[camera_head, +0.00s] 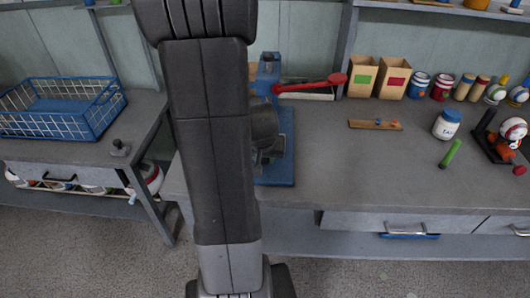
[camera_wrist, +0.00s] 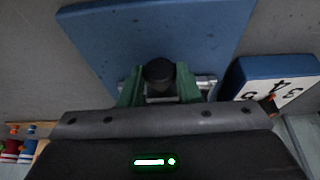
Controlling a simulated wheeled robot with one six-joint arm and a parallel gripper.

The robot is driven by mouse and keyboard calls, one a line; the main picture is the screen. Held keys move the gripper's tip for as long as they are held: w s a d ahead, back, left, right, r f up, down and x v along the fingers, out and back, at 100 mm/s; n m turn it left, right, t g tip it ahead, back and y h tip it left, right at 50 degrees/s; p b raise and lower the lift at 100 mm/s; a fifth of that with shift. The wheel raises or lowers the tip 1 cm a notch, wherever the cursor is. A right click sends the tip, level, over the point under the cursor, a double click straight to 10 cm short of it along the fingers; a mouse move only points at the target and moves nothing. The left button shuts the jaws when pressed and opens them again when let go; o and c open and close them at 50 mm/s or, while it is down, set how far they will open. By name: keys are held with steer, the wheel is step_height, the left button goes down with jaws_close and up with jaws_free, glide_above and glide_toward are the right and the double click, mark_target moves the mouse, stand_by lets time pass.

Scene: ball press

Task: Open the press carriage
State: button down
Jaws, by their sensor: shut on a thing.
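The blue press (camera_head: 276,150) stands on the grey workbench, partly hidden behind my arm in the head view. Its red lever (camera_head: 310,83) reaches out to the right and ends in a red knob. In the wrist view, the press's blue base plate (camera_wrist: 150,30) fills the upper middle. My gripper (camera_wrist: 160,84) has its green fingers on both sides of a dark round knob (camera_wrist: 158,72), closed on it over the plate. The knob looks like the carriage's handle. Most of the carriage is hidden, so its position cannot be told. The head view does not show my fingers.
A blue block with a white numbered face (camera_wrist: 285,85) is close to the right of my gripper. On the bench are a wooden strip (camera_head: 375,125), a white jar (camera_head: 446,124) and a green cylinder (camera_head: 450,153). A blue wire basket (camera_head: 62,105) stands at left.

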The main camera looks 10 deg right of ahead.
steer(key=shift+s+a+b, duration=0.2)
steer(key=shift+s+a, duration=0.05)
steer(key=shift+s, duration=0.5)
steer(key=shift+s+a+b, duration=0.2)
steer(key=shift+s, duration=0.55)
steer(key=shift+s+a+b, duration=0.2)
steer(key=shift+s+a, duration=0.05)
steer(key=shift+s, duration=0.5)
steer(key=c, duration=1.1)
jaws_free()
steer(key=shift+r, duration=0.1)
steer(key=p+v, duration=0.3)
steer(key=v, duration=1)
steer(key=shift+s+r, duration=0.25)
